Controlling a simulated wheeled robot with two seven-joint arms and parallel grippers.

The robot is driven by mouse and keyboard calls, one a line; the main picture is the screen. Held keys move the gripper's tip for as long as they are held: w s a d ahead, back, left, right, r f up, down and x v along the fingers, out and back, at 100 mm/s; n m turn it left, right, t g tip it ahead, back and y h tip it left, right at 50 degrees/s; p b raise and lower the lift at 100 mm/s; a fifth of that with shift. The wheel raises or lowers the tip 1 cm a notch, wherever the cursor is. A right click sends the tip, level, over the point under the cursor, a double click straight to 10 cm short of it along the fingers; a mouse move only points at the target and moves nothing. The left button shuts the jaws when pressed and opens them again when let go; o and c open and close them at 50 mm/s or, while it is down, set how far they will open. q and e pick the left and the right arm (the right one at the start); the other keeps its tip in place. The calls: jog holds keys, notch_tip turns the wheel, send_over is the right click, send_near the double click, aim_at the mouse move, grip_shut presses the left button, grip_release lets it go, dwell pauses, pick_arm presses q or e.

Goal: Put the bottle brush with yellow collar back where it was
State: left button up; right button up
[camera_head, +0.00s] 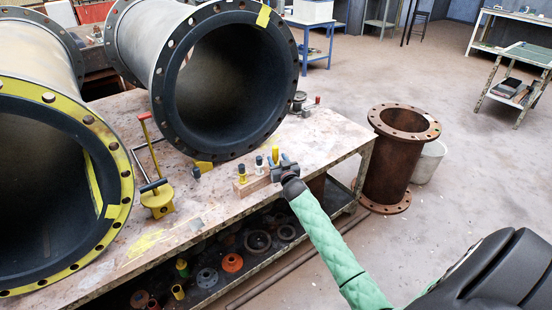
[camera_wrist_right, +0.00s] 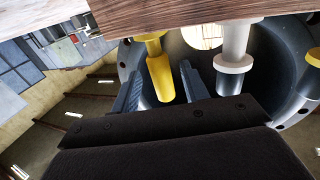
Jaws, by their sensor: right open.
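A wooden block (camera_head: 256,187) holds three upright handled pieces on the workbench. One has a dark handle and a yellow collar (camera_head: 242,173); the middle one has a dark handle and a white collar (camera_head: 259,165); the far one is all yellow (camera_head: 275,155). My right gripper (camera_head: 284,162) is at the block's far end. In the right wrist view, upside down, its open fingers (camera_wrist_right: 163,88) stand either side of the all-yellow piece (camera_wrist_right: 160,75). I cannot tell whether they touch it. The dark handle with the yellow collar (camera_wrist_right: 315,58) is at that view's right edge. My left gripper is not in view.
Large flanged, rubber-lined pipes (camera_head: 160,90) lie on the workbench (camera_head: 320,145). A small dark-topped piece (camera_head: 196,173) and a yellow tool with a red handle (camera_head: 157,199) stand in front. A rusty pipe (camera_head: 395,165) stands on the floor to the right.

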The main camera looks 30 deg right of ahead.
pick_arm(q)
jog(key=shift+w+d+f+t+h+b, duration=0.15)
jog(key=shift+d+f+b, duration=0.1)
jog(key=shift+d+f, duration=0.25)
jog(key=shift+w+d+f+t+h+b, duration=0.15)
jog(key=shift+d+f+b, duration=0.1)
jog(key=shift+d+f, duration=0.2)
pick_arm(e)
jog(key=v, duration=0.9)
jog(key=shift+s, duration=0.15)
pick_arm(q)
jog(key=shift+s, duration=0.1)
pick_arm(e)
jog(key=shift+a, duration=0.15)
